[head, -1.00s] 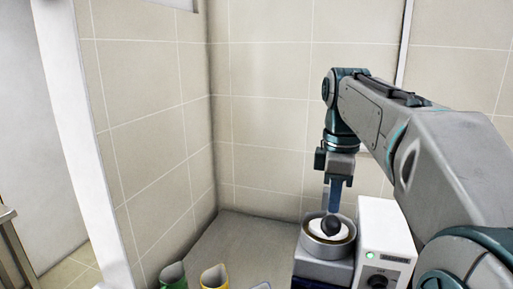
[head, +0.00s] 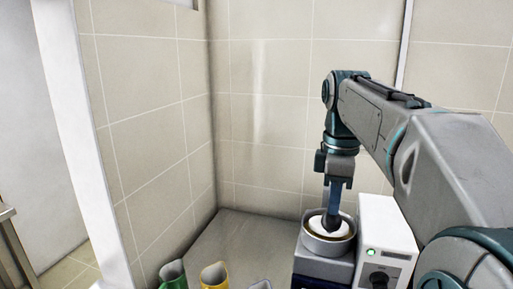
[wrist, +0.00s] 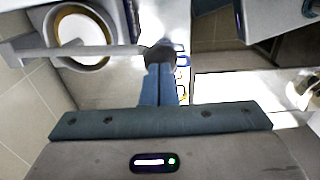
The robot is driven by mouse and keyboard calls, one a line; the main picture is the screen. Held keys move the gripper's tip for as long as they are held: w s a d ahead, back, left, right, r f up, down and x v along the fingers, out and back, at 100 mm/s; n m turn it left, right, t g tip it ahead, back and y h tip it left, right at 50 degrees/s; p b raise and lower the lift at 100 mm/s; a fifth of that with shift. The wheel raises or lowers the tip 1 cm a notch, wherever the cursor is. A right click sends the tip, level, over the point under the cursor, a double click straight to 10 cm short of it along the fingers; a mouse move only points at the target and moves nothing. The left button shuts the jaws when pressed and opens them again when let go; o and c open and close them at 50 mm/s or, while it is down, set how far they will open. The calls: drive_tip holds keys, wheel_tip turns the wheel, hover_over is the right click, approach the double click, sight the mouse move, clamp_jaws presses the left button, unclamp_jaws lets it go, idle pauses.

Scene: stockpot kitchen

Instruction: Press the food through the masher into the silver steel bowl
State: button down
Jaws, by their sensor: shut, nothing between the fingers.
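A round grey-rimmed vessel (head: 312,241) with whitish content stands on a dark grey-blue base (head: 322,268) in the head view; it also shows at upper left in the wrist view (wrist: 62,22). A grey lever bar (wrist: 95,51) reaches across it to a dark round knob (wrist: 160,54). My gripper (head: 332,220) points down over the vessel in the head view. In the wrist view its blue fingers (wrist: 158,72) are together and empty, with their tips at the knob; I cannot tell whether they touch. I cannot identify the silver steel bowl for sure.
A white box (head: 388,230) with a green light stands close right of the vessel. Green (head: 173,275) and yellow (head: 214,276) containers stand at the front left. Tiled walls close off the back and left. The grey counter (head: 240,240) left of the vessel is clear.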

sight(332, 218)
drive_tip(key=shift+f+b, duration=1.5)
drive_tip(key=shift+f, duration=0.7)
drive_tip(key=shift+f+b, duration=1.1)
drive_tip(key=shift+f, duration=0.85)
idle(3.8)
